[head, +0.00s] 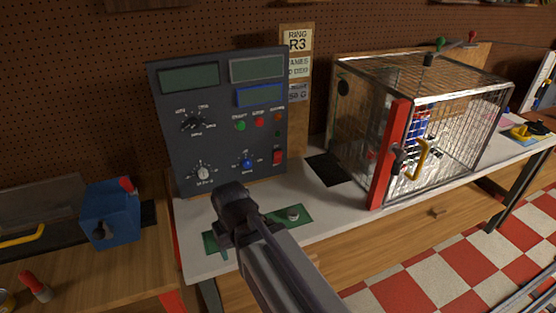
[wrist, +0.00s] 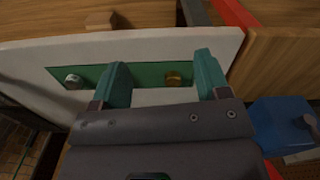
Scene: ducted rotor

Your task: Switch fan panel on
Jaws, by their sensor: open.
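The fan panel (head: 222,125) is a dark grey upright box at the back of the white bench. It has three blank displays, black, white and blue knobs, green and red buttons (head: 260,122) and a red switch (head: 277,157) at lower right. Labels are too small to read surely, so I cannot tell its on/off state. My gripper (wrist: 162,72) is open and empty, its teal fingers apart over a green strip (wrist: 145,73). In the head view my gripper is in front of and below the panel, apart from it, and hides part of the strip (head: 272,217).
A silver knob (wrist: 72,81) and a brass knob (wrist: 173,78) are on the strip. A wire cage (head: 440,115) with a red post (head: 389,155) stands to the right. A blue box (head: 110,213) is at left.

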